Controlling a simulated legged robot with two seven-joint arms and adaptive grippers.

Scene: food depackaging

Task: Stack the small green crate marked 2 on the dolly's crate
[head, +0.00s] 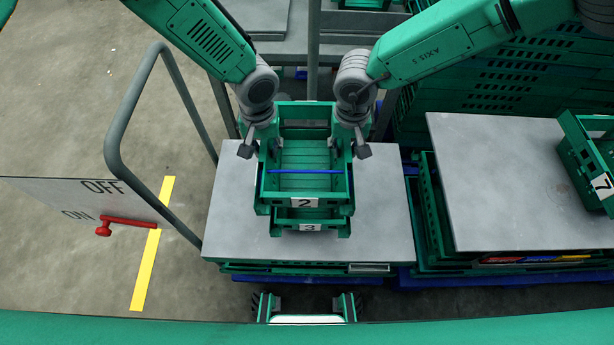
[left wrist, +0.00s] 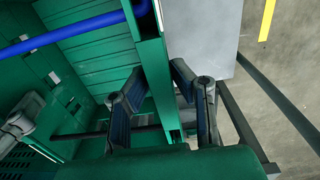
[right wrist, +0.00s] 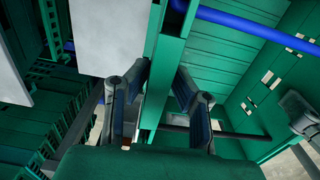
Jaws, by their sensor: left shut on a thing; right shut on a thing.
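The small green crate marked 2 (head: 305,203) is above or on the green crate marked 3 (head: 311,228), roughly lined up with it. Whether the two touch cannot be told. A blue bar (head: 303,171) crosses crate 2. My left gripper (head: 250,150) is shut on its left wall, and the left wrist view shows the fingers on both sides of that wall (left wrist: 160,85). My right gripper (head: 358,150) is shut on the right wall, which also shows between the fingers in the right wrist view (right wrist: 165,70). Crate 3 stands on a grey board (head: 380,225).
A grey tube rail (head: 130,100) rises at the left. A lever panel (head: 85,200) with a red handle (head: 103,229) stands beyond it. On the right, another grey board (head: 510,180) carries a green crate marked 7 (head: 587,160). Tall green crate stacks stand behind.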

